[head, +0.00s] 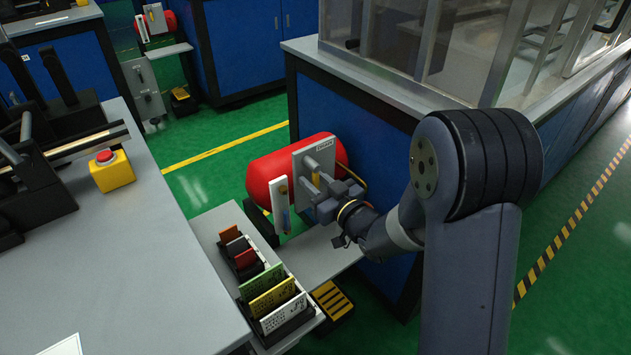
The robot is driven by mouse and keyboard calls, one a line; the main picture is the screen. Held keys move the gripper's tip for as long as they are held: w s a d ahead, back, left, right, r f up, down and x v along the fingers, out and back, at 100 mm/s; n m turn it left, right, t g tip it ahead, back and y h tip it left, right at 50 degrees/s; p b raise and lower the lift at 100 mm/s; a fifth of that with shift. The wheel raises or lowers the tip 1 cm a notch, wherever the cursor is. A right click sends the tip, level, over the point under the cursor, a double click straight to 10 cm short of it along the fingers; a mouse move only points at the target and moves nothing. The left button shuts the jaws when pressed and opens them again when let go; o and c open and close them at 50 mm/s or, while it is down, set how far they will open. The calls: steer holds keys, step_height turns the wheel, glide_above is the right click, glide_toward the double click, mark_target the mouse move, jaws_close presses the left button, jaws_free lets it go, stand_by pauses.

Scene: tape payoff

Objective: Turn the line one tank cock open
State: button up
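A red tank (268,173) lies on its side by the blue cabinet, in the middle of the head view. A small yellow part (316,178), perhaps the cock's handle, shows on the plate beside my gripper. My gripper (316,189) is at the plate, its fingers close to this yellow part. Whether they touch or grip it cannot be told. My wrist partly hides the plate's lower right side, and the cock's position is unclear.
A white gauge strip (281,204) stands just left of the plate. A grey shelf (318,258) lies below, beside a black rack (262,252) of coloured cards. A red stop button (105,156) sits on the left bench. Another red tank (168,20) is far back.

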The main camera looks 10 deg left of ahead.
jaws_close()
